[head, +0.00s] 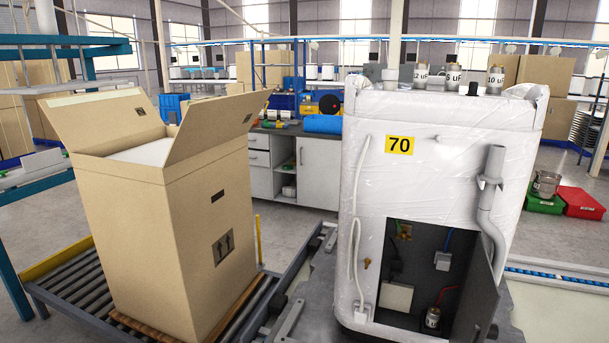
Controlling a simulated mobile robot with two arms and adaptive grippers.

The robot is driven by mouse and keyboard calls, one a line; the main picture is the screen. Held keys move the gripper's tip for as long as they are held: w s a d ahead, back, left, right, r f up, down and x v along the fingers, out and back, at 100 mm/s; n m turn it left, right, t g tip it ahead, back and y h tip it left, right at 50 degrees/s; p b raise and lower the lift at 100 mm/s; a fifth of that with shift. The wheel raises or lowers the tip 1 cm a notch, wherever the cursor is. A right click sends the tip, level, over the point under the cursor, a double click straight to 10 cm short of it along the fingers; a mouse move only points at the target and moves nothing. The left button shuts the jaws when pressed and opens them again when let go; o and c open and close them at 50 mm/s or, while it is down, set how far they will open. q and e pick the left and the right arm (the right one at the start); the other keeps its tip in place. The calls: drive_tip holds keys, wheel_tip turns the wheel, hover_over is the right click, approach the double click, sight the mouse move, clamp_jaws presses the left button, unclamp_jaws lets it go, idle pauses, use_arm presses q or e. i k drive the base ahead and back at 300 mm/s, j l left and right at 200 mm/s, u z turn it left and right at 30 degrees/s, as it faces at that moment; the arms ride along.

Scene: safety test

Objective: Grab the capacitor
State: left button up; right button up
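Several metal cans look like capacitors. Three stand upright in a row on top of the white wrapped machine: a left can (420,77), a middle can (453,78) and a right can (495,80). Their white labels end in "uF"; the right one seems to read 10 uF. Another small can (432,317) with red wires sits at the bottom of the machine's open compartment. A further metal can (546,184) is at the green bin on the right. Neither of my grippers is in view.
The white machine (400,190) bears a yellow "70" label; its grey door (478,300) hangs open to the right, beside a grey pipe (489,205). An open carton (175,230) stands on a roller conveyor (75,290) at left. Green (543,204) and red (580,202) bins are at right.

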sight(433, 316)
drive_tip(key=l+z, duration=0.2)
drive_tip(key=l, duration=1.25)
drive_tip(key=j+z, duration=0.25)
drive_tip(key=j, duration=0.3)
drive_tip(key=k+j+z, duration=0.25)
drive_tip(key=j, duration=0.3)
drive_tip(key=i, duration=0.1)
